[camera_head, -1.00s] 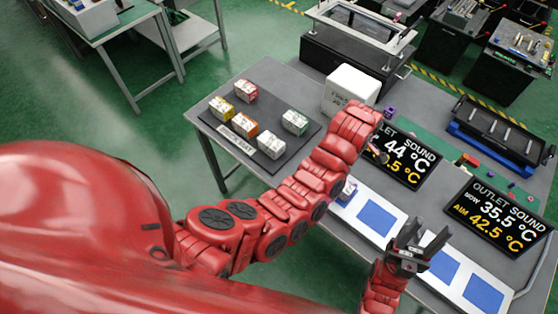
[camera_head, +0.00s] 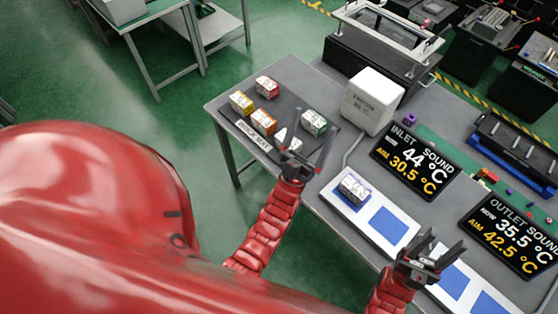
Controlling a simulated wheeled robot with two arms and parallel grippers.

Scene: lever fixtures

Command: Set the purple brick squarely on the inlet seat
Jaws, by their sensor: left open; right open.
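The purple brick (camera_head: 353,188), pale with purple edges, sits on the leftmost blue square of a white strip, by the inlet display; I take this square as the inlet seat (camera_head: 341,198). Some blue shows at its near left side, and I cannot tell whether it is exactly square. My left gripper (camera_head: 312,147) is open and empty, left of the purple brick and apart from it, over the near edge of the dark brick tray.
The dark tray (camera_head: 229,113) holds red (camera_head: 267,86), yellow (camera_head: 241,103), orange (camera_head: 263,121) and green (camera_head: 313,122) bricks and a half-hidden pale one. Inlet display (camera_head: 413,160) reads 44, aim 30.5; outlet display (camera_head: 514,235) 35.5, aim 42.5. A white box (camera_head: 372,101) stands behind.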

